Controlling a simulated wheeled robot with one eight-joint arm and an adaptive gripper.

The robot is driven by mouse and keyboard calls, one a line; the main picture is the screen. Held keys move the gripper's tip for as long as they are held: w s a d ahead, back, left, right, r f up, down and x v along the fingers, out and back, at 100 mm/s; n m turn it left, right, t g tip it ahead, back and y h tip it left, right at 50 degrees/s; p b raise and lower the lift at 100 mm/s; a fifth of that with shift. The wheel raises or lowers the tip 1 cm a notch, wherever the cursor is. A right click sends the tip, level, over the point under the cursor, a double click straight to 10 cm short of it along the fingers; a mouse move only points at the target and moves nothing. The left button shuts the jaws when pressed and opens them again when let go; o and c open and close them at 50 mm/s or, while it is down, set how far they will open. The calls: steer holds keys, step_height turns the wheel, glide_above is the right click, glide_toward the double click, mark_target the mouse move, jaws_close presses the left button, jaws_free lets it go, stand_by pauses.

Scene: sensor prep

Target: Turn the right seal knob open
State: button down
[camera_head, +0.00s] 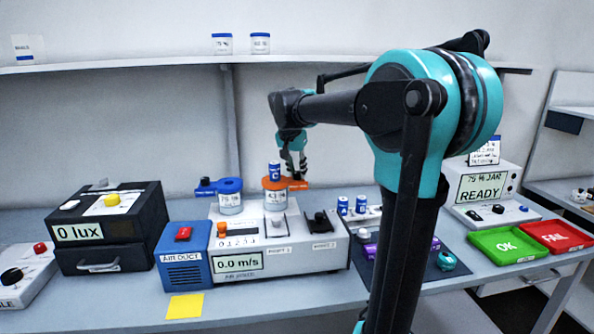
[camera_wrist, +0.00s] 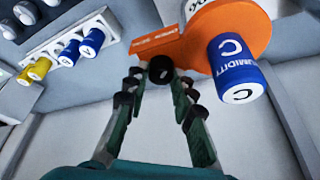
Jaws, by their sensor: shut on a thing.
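The right jar (camera_head: 275,199) has an orange lid (camera_head: 276,184) with a side arm, and a blue sensor marked C (camera_head: 274,170) stands on it. In the wrist view, the orange lid (camera_wrist: 225,38) and the C sensor (camera_wrist: 236,70) are at the upper right. The dark round right seal knob (camera_wrist: 161,68) sits by the lid's arm, between my fingertips. My gripper (camera_head: 296,173) comes down from above at the lid's right side and is shut on this knob. The knob's angle is hard to tell. The head view does not show the knob clearly.
Blue sensors (camera_head: 351,205) stand in a rack to the right. A shelf (camera_head: 150,64) runs above. Green and red trays (camera_head: 505,244) lie at the right.

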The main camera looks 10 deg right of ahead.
steer(key=c, duration=1.3)
jaws_free()
steer(key=shift+o, duration=0.2)
steer(key=v, duration=1.2)
